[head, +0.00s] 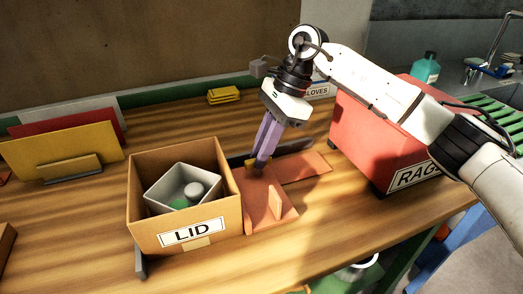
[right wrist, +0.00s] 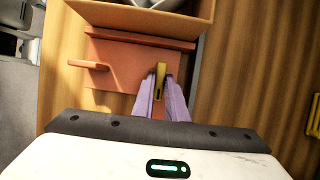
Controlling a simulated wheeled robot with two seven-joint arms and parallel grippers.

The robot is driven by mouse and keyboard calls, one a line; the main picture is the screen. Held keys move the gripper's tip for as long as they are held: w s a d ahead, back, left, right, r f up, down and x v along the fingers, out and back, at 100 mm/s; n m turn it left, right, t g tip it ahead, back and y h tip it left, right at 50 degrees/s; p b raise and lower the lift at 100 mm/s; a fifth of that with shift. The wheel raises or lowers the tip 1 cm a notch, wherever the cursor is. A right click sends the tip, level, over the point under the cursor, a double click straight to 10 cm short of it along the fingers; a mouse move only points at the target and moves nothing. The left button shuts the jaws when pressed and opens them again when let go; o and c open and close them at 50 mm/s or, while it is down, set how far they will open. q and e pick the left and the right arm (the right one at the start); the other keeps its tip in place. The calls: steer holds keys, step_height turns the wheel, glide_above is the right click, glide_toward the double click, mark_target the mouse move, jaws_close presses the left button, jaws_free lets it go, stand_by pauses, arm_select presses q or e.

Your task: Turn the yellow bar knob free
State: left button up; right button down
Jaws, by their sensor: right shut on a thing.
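The yellow bar knob (right wrist: 160,74) stands on an orange fixture (right wrist: 120,92) in the right wrist view. My right gripper (right wrist: 160,86) has its two purple fingers on either side of the knob, shut on it. In the head view the right gripper (head: 259,163) reaches down from above to the orange fixture (head: 268,208), with a small bit of yellow showing at its fingertips. The fingers hide most of the knob there. My left gripper is not in view.
A cardboard box labelled LID (head: 190,234) stands just left of the fixture, with a grey bin (head: 165,188) inside. A red RAGS box (head: 365,130) stands to the right. Yellow, red and grey panels (head: 65,142) stand at the left. Bare wood lies in front.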

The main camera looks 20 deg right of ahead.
steer(key=shift+r, duration=0.1)
steer(key=c, duration=1.8)
jaws_free()
steer(key=shift+o, duration=0.2)
steer(key=v, duration=1)
